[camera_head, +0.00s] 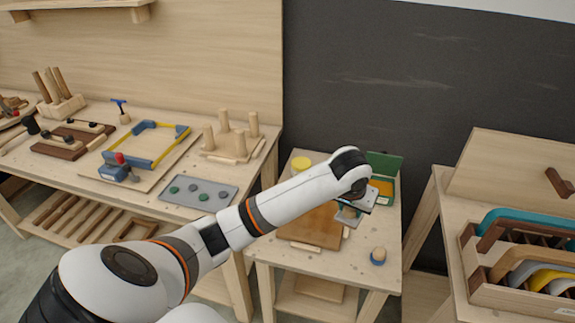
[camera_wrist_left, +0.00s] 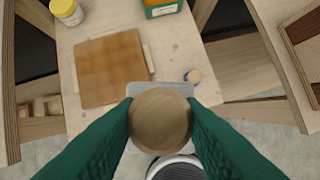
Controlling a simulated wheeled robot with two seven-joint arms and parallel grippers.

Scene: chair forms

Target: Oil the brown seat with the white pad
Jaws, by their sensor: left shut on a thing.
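The brown seat (camera_head: 308,229) is a flat square board on the small table, and it also shows whole in the left wrist view (camera_wrist_left: 110,68). My left gripper (camera_head: 352,208) is by the seat's right side in the head view. In the left wrist view its green fingers (camera_wrist_left: 160,122) are shut on the round wooden knob of the white pad. The pale pad (camera_wrist_left: 140,89) shows only partly beneath the knob. In that view it is apart from the seat's bare top. The head view does not show clearly how high the pad is. My right gripper is not in view.
On the small table (camera_head: 275,247) stand a yellow-lidded jar (camera_head: 301,163), an open green box (camera_head: 384,164) and a blue-based wooden knob (camera_head: 378,256). Pale strips (camera_wrist_left: 148,58) flank the seat. A workbench (camera_head: 150,205) is left, and a rack of curved parts (camera_head: 520,262) right.

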